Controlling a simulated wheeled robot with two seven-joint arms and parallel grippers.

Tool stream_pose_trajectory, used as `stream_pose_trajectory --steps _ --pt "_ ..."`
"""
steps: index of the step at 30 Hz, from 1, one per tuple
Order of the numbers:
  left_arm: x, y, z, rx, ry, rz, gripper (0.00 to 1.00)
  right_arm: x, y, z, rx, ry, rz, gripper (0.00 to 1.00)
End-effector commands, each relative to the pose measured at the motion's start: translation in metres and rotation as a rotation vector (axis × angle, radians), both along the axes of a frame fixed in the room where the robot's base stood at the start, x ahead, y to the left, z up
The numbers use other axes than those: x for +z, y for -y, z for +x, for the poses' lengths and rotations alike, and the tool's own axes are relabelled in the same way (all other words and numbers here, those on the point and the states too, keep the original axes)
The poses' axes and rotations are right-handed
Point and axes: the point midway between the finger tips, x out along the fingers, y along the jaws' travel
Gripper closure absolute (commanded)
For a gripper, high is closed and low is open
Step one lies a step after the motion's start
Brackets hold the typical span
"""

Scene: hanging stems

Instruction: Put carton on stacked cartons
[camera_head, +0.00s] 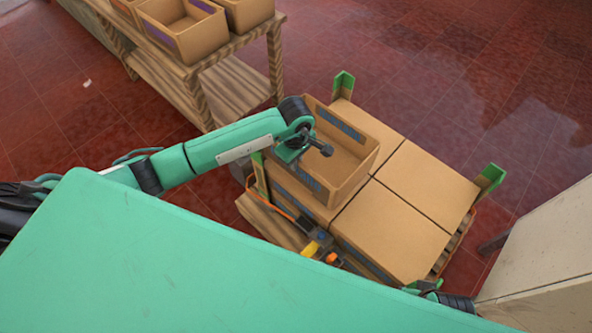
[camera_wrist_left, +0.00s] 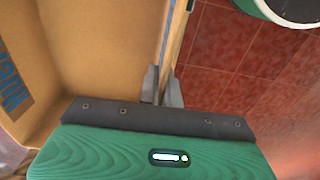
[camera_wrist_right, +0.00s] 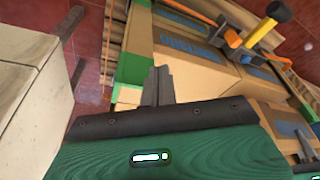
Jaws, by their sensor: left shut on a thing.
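An open, empty brown carton (camera_head: 345,168) with blue labels is at the back left of the stacked cartons (camera_head: 425,185). I cannot tell whether its bottom touches the cartons below. My left gripper (camera_head: 288,158) is shut on the carton's left wall. In the left wrist view the two fingers (camera_wrist_left: 162,88) straddle the wall of the carton (camera_wrist_left: 95,55). My right gripper (camera_wrist_right: 160,85) is shut and empty, near the front right of the stack; the stacked cartons (camera_wrist_right: 190,60) show beyond its fingers. In the head view it is mostly hidden by my body.
The stack stands on a wooden pallet (camera_head: 262,222) with green corner posts (camera_head: 489,178). An orange strap with a yellow-handled tensioner (camera_head: 311,248) is at its front. A wooden rack (camera_head: 205,75) with open cartons stands back left. A pale block (camera_head: 545,245) stands at right.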

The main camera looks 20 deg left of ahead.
Motion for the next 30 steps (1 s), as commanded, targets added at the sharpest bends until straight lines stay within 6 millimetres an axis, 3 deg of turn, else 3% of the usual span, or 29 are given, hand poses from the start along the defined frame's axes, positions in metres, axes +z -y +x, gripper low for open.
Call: stream_pose_trajectory --steps 7,15,28,30 --pt "-0.015 0.000 0.001 0.001 0.003 -0.002 1.00 0.001 0.001 -0.001 0.000 -0.004 -0.002 1.00" --pt "-0.050 0.000 0.001 0.001 0.001 -0.002 1.00 0.010 0.000 -0.002 0.000 0.009 0.002 1.00" --pt "-0.053 0.000 0.001 0.000 0.004 -0.002 1.00 0.008 0.001 -0.006 -0.001 0.000 0.000 1.00" --pt "-0.054 0.000 0.000 0.000 0.001 0.000 0.83 0.012 0.001 -0.006 -0.001 0.005 0.002 1.00"
